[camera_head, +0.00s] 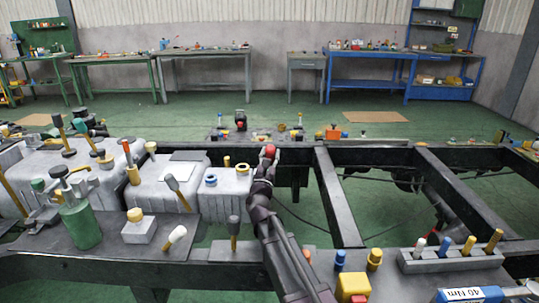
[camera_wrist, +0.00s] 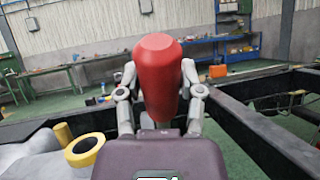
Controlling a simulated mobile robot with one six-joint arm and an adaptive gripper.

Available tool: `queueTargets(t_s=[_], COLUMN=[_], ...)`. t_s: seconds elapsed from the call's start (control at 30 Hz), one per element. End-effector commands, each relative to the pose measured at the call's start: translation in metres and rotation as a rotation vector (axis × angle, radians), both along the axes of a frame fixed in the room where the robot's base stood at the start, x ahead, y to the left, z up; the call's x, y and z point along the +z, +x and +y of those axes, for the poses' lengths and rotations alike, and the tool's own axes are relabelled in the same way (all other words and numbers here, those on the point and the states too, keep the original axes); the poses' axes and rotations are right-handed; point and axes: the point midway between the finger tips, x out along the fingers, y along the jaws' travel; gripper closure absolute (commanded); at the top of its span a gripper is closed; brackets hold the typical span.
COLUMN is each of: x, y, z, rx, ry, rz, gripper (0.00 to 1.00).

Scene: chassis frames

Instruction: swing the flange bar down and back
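A thick red grip (camera_wrist: 160,75) stands upright in the middle of the wrist view, between the two fingers of my gripper (camera_wrist: 159,88). The fingers lie close against both its sides, and my gripper looks shut on it. In the head view the red grip (camera_head: 268,151) shows as a small red end at the tip of my gripper (camera_head: 267,161), above the far rail of the black frame. It seems to be the handle of the flange bar. The rest of the bar is hidden behind my gripper and arm, so its angle cannot be told.
Black crossbars (camera_head: 337,196) run to the right, with open gaps between. Several tools stand upright at left.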

Motion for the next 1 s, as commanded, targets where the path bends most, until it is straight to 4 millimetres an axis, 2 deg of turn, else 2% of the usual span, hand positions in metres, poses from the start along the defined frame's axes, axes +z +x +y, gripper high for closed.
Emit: queueTargets(t_s=[0.03,0.1,0.67,1.0], x=[0.000,0.000,0.003,0.015], y=[0.000,0.000,0.002,0.020], z=[0.000,0.000,0.002,0.003], rx=[-0.001,0.000,0.002,-0.001], ry=[0.000,0.000,-0.002,-0.006], rz=[0.000,0.000,0.007,0.064], gripper=[0.32,0.18,0.18,0.18])
